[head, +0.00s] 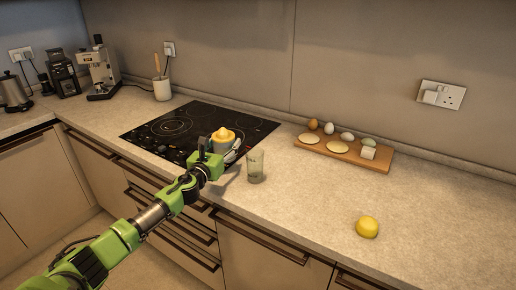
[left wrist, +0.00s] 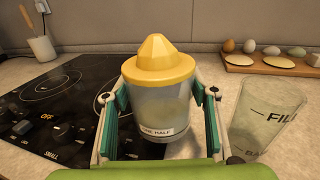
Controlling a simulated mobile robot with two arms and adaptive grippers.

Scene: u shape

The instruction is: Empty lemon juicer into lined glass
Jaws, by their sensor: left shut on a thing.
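The lemon juicer (head: 223,141) has a yellow-orange reamer top on a clear cup. In the left wrist view the juicer (left wrist: 158,85) is upright, with a label reading "ONE HALF" low on its front. My left gripper (head: 226,150) is shut on its cup, with one finger on each side; it shows around the cup in the left wrist view (left wrist: 159,112). The lined glass (head: 256,167) stands upright on the counter just right of the gripper. In the left wrist view the glass (left wrist: 265,118) shows dark line marks and lettering. My right gripper is not in view.
A black cooktop (head: 185,128) lies behind and left of the gripper. A wooden board (head: 376,164) with eggs and flat rounds is at the back right. A lemon (head: 367,227) lies on the front right counter. A coffee machine (head: 101,70) and a utensil pot (head: 162,89) stand far left.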

